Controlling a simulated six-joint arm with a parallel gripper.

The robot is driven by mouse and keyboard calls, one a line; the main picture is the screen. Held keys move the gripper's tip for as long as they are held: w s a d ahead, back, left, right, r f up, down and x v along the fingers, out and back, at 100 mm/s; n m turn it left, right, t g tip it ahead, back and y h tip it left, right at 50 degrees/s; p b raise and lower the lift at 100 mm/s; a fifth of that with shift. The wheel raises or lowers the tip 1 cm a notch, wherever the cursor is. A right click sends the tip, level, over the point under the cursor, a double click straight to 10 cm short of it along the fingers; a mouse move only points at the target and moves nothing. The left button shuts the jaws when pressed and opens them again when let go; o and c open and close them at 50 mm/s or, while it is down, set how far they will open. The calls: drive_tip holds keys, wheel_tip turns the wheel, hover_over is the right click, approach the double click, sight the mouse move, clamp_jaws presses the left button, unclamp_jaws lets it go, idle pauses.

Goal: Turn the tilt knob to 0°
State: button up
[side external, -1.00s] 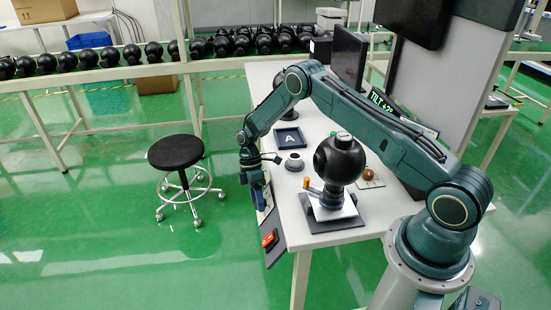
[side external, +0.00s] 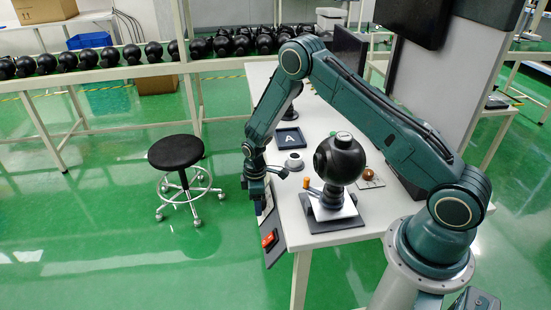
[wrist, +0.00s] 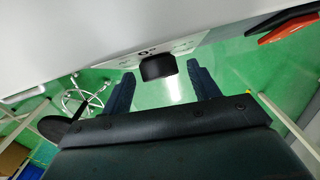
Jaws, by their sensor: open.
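The tilt knob (wrist: 158,68) is a short black cylinder on a pale panel (wrist: 185,45) with a dial marking, seen in the wrist view. My gripper (wrist: 161,78) is open, with one dark blue finger on each side of the knob and a visible gap at each side. In the side external view, my gripper (side external: 262,209) is at the table's front edge and hides the knob. The knob's exact pointer angle cannot be read. The black camera ball (side external: 339,159) stands upright on its mount on the table.
A red switch (side external: 270,239) is on a dark panel at the table's front corner, close to my gripper. A round grey dial (side external: 294,162) and a tray marked A (side external: 287,138) lie on the white table (side external: 325,239). A black stool (side external: 176,152) stands on the floor to the left.

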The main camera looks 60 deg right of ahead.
drive_tip(key=shift+s+a+t+h, duration=0.1)
drive_tip(key=shift+t+h, duration=0.2)
drive_tip(key=shift+r+m, duration=0.3)
drive_tip(key=s+a+r+m+t, duration=0.1)
drive_tip(key=s+r, duration=0.2)
drive_tip(key=r, duration=1.1)
drive_tip(key=s+a+r+m+t, duration=0.1)
drive_tip(key=s+r, duration=0.3)
drive_tip(key=r, duration=1.1)
drive_tip(key=shift+s+a+r+m, duration=0.2)
drive_tip(key=shift+r+m, duration=0.05)
drive_tip(key=shift+m, duration=0.15)
